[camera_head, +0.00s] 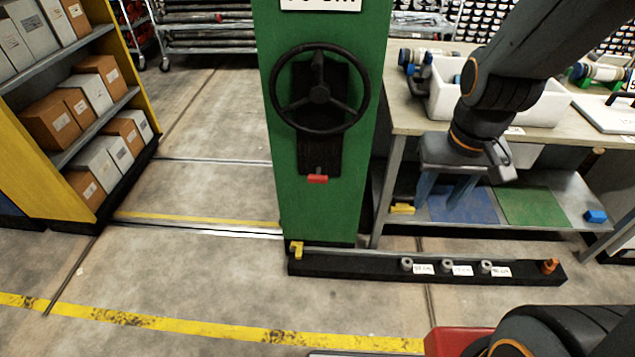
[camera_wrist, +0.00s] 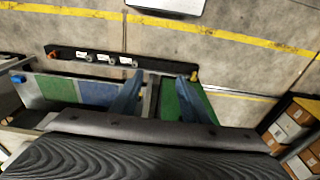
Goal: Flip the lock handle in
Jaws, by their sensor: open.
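The lock handle shows as a small red-ended lever (camera_head: 317,179) on a black plate, low on the front of the green column (camera_head: 268,120). It sits below a black handwheel (camera_head: 319,91). My gripper (camera_head: 445,198) points down to the right of the column, in front of the workbench and apart from the handle. Its two blue fingers are spread with nothing between them. In the wrist view the open gripper (camera_wrist: 157,98) is over the floor area, with the green column (camera_wrist: 203,101) by the right-hand finger. The handle cannot be made out in that view.
A black floor bar (camera_head: 340,264) with several labelled knobs runs along the column's base. A workbench (camera_head: 410,120) with a white bin (camera_head: 545,106) stands at right. A yellow shelf of boxes (camera_head: 140,60) stands at left. Floor between shelf and column is clear.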

